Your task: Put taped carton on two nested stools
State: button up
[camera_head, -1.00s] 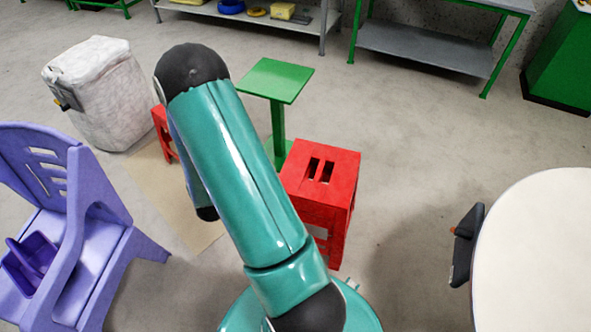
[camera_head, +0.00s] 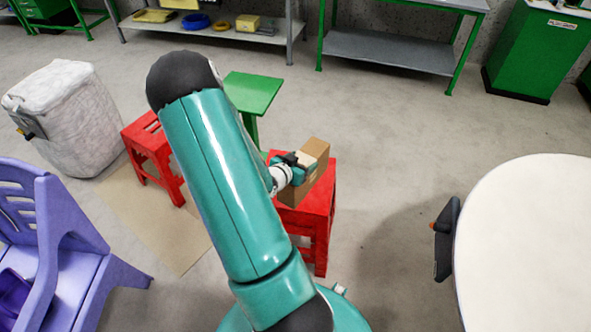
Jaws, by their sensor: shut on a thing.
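A brown taped carton (camera_head: 314,153) is at the top of the right-hand red stool stack (camera_head: 318,216). My gripper (camera_head: 298,163) is shut on the carton from its left side. I cannot tell whether the carton's underside touches the stool top. The carton's left part is partly hidden by my gripper. A second red stool (camera_head: 148,145) stands to the left, behind my arm. From this view I cannot clearly make out the nesting of the stools.
A white bin (camera_head: 68,115) and purple chair (camera_head: 75,240) are at left. A round white table (camera_head: 530,240) is at right, with a dark device (camera_head: 446,238) at its edge.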

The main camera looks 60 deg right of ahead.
jog(key=w+d+f, duration=0.7)
jog(key=d+f, duration=0.3)
jog(key=f, duration=0.2)
jog(key=shift+w, duration=0.15)
jog(key=shift+d+f, duration=0.1)
jog(key=shift+f, duration=0.05)
jog(key=o, duration=1.9)
jog(key=shift+f, duration=0.1)
